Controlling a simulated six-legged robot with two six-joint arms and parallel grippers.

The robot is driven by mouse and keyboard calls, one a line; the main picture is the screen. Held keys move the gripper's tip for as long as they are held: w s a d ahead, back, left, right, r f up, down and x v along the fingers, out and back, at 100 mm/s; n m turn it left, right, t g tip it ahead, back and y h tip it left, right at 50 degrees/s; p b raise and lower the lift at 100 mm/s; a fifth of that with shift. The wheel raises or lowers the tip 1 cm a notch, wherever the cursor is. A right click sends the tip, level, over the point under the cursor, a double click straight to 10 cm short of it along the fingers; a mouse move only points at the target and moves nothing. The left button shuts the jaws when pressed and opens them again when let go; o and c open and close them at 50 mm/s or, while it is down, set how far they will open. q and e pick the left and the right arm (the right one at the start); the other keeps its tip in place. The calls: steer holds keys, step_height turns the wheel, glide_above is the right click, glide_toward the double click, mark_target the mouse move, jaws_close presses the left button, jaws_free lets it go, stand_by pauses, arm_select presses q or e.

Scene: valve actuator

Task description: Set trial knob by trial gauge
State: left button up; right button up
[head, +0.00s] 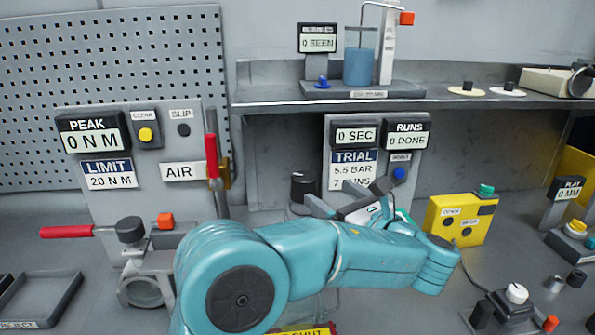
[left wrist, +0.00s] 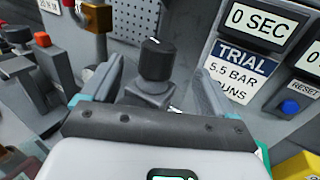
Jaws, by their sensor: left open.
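A black trial knob (head: 303,186) with a white pointer line stands left of the trial panel (head: 375,145) in the head view. In the left wrist view the same knob (left wrist: 156,60) sits upright on a grey base, its mark toward the top. My left gripper (head: 334,197) is open. In the wrist view its two fingers stand either side of the knob and its base, with gaps showing. I cannot tell how deep they reach. The trial sign (left wrist: 243,72) reads 5.5 BAR. No dial gauge can be made out. My right gripper is not in view.
The blue reset button (left wrist: 289,106) is right of the fingers. A yellow box (head: 462,218) stands right of my arm. A red-handled lever (head: 213,160) and the peak display panel (head: 90,135) are at left. A shelf (head: 440,98) runs above the trial panel.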

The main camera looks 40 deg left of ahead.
mark_target(297, 171)
arm_select(q)
steer(key=p+x, duration=0.1)
steer(key=x, duration=0.9)
steer(key=shift+a, duration=0.35)
steer(key=shift+w+a, duration=0.2)
steer(key=shift+a, duration=0.3)
steer(key=c, duration=1)
